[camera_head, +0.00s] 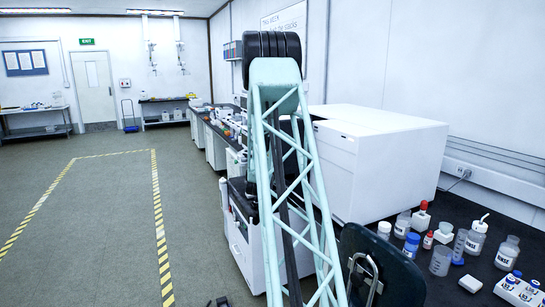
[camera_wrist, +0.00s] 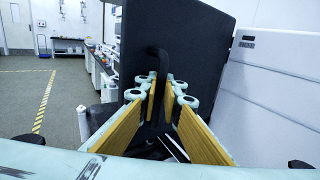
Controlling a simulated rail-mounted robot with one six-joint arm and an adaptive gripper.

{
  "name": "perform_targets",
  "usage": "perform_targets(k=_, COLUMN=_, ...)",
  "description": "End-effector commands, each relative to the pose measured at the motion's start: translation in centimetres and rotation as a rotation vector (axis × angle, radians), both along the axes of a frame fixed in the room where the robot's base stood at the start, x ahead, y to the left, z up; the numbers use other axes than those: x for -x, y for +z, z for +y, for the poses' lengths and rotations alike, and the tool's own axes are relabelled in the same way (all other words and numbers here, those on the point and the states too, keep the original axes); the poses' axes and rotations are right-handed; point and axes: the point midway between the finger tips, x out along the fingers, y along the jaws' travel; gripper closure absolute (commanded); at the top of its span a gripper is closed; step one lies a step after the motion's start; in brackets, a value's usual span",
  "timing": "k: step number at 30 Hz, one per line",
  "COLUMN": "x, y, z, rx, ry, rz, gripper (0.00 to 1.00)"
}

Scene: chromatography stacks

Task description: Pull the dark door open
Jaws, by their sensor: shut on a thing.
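The dark door (camera_wrist: 198,62) is a large, nearly black panel filling the upper middle of the wrist view. A dark curved bar handle (camera_wrist: 157,58) stands on its face. My gripper (camera_wrist: 163,86) has its two fingers, with wood-coloured pads and pale green knuckles, on either side of the handle and is shut on it. The lower part of the handle is hidden between the fingers. In the head view my lattice arm stands in front and I cannot make out the gripper. How far the door is open I cannot tell.
A white instrument housing (camera_head: 370,160) stands right of my arm; a white panel (camera_wrist: 275,95) is right of the door. Bottles and small vessels (camera_head: 440,260) crowd the dark bench at right. Open floor (camera_head: 95,220) with yellow-black tape lies left.

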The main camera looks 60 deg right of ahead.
Motion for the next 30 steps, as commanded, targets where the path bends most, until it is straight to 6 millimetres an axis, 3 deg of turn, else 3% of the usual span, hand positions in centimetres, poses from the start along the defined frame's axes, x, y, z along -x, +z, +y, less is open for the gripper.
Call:
perform_targets(k=8, x=0.0, y=0.1, z=0.0, rx=0.001, ry=-0.001, rz=-0.002, gripper=1.00)
perform_targets(k=9, x=0.0, y=0.1, z=0.0, rx=0.001, ry=-0.001, rz=-0.002, gripper=0.90)
perform_targets(k=10, x=0.0, y=0.1, z=0.0, rx=0.001, ry=-0.001, rz=-0.001, gripper=0.88)
perform_targets(k=23, x=0.1, y=0.0, z=0.3, rx=0.000, ry=-0.001, rz=-0.001, gripper=0.88)
perform_targets(k=30, x=0.8, y=0.0, z=1.8, rx=0.000, ry=-0.001, rz=0.000, gripper=0.88)
